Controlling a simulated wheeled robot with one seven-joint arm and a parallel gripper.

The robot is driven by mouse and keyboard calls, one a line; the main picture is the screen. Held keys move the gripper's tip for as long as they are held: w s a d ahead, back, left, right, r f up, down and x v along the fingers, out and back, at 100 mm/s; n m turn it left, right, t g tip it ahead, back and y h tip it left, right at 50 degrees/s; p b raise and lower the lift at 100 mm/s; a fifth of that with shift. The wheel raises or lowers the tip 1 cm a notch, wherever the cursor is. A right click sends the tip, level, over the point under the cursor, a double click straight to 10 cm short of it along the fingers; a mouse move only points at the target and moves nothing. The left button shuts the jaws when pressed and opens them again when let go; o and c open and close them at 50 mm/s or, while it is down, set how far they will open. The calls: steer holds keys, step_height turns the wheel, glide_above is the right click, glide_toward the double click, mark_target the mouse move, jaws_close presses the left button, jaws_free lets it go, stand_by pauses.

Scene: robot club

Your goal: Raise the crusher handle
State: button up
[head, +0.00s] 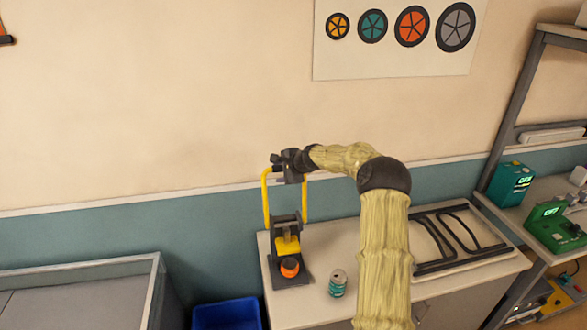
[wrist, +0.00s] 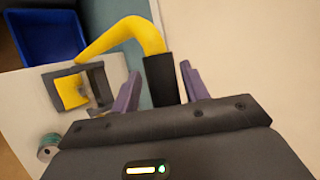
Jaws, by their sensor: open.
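The can crusher (head: 290,250) stands on the bench's left end, with a dark base, a yellow block and an orange round part low at its front. Its yellow handle (head: 266,198) stands upright, its two bars rising above the base. My gripper (head: 281,167) is at the handle's top and hides part of it. In the wrist view the handle's yellow bar (wrist: 128,36) bends into a black grip (wrist: 161,78). The grip appears between the two purple fingers of my open gripper (wrist: 160,76); whether either finger touches it, I cannot tell.
A teal can (head: 338,283) stands on the bench (head: 315,245), right of the crusher. A blue bin (head: 228,315) is below the bench's left side. A black-framed rack (head: 450,240) lies on the bench's right, behind my arm. The wall is close behind.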

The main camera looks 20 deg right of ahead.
steer(key=shift+s+d+r, duration=0.15)
steer(key=shift+s+d, duration=0.1)
steer(key=shift+d, duration=0.1)
steer(key=b+v, duration=0.6)
steer(key=v, duration=1)
steer(key=shift+s+d+b, duration=0.2)
steer(key=shift+d+b, duration=0.15)
steer(key=shift+b, duration=0.05)
steer(key=shift+a, duration=0.2)
steer(key=c, duration=0.4)
steer(key=a, duration=0.1)
steer(key=a+f+n, duration=0.1)
steer(key=shift+s+a+f+g, duration=0.3)
steer(key=shift+s+a+g, duration=0.1)
jaws_close()
steer(key=s+a+f+n+g+h, duration=0.2)
steer(key=s+a+f+n+g, duration=0.2)
steer(key=s+a+f+n, duration=0.65)
steer(key=s+n, duration=0.1)
steer(key=s, duration=0.5)
steer(key=s+a+f+n+g+h, duration=0.1)
steer(key=s+a+f+n, duration=0.1)
steer(key=s, duration=0.6)
steer(key=s+a+f+n+g, duration=0.1)
steer(key=s+a+f+n, duration=0.1)
steer(key=s, duration=0.5)
steer(key=shift+s+n+h, duration=0.15)
steer(key=shift+n+h, duration=0.15)
steer(key=shift+n, duration=0.35)
steer(key=shift+a, duration=0.15)
